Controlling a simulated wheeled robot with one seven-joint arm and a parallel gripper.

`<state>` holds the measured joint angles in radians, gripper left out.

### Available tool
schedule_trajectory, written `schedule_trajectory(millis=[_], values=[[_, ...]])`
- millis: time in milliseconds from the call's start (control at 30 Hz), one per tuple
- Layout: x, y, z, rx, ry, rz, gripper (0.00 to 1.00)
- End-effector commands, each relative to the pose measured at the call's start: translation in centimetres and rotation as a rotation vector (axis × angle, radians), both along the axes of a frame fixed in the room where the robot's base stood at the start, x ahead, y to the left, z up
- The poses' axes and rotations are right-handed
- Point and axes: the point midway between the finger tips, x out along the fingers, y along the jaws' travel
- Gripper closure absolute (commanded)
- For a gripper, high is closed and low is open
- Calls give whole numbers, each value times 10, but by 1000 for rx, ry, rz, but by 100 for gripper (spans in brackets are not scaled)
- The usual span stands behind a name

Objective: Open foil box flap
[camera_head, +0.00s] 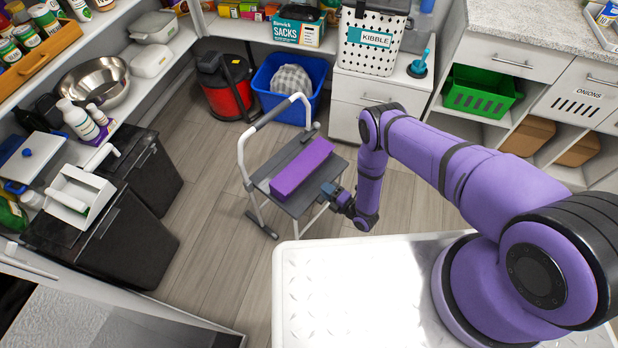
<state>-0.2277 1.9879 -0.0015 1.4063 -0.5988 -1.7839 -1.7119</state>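The foil box is a long purple box (301,166) lying on the dark top step of a folding step stool (263,182). Its length runs from lower left to upper right. I cannot make out a flap or its edge at this size, and no opening shows. My gripper (330,189) is low beside the box, just right of its right long side, pointing left towards it. It looks close to the box, but I cannot tell whether it touches. The fingers are too small to show whether they are open or shut.
The stool's pale hoop handle (242,150) rises at its left. White cabinets are at the back and right. Dark bins (130,240) stand left. Wooden floor (205,215) is clear around the stool.

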Motion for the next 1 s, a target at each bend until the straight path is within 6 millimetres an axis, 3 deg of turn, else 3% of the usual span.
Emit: schedule_trajectory(millis=[300,500,933,1000], values=[[39,40,1,1,-1,-1,71],[55,57,0,-1,0,-1,71],[61,63,0,-1,1,-1,71],[61,63,0,-1,1,-1,87]])
